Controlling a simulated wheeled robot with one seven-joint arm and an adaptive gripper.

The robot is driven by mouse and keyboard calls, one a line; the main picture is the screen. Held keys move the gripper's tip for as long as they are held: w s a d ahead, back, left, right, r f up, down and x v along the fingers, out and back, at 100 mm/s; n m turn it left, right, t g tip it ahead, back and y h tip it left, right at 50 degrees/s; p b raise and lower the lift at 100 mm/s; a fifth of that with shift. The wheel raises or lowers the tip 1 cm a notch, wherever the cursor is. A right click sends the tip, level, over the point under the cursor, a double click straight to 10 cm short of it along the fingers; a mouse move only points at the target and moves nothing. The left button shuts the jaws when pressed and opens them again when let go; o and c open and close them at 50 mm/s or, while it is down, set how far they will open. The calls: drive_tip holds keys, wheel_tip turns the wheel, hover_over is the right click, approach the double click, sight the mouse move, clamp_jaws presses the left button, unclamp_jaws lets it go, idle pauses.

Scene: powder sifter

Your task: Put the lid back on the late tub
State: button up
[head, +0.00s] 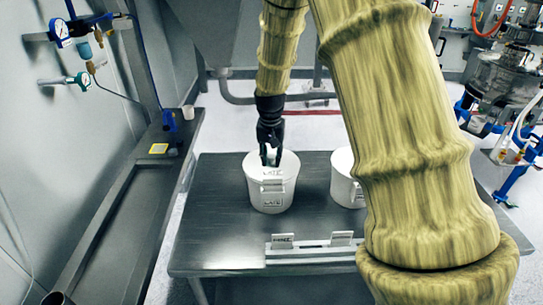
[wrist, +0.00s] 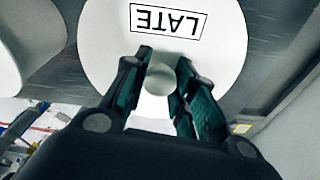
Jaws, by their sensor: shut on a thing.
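The white late tub (head: 270,200) stands upright on the grey table, with a LATE label on its front. Its white lid (head: 272,171), also marked LATE, shows at the tub's mouth. In the wrist view the round lid (wrist: 110,45) fills the upper middle, with its pale knob (wrist: 158,80) between my fingers. My gripper (head: 270,158) points down over the tub and is shut on the knob; its fingers also show in the wrist view (wrist: 162,68). I cannot tell whether the lid rests fully on the rim.
A second white tub (head: 343,180) stands to the right, partly hidden by my arm. A rail (head: 310,254) with two small cards lies along the table's front. The table (head: 215,225) is bare left of the late tub. A dark bench (head: 120,220) runs along the left wall.

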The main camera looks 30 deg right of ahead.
drive_tip(key=o, duration=1.6)
drive_tip(key=shift+r, duration=0.1)
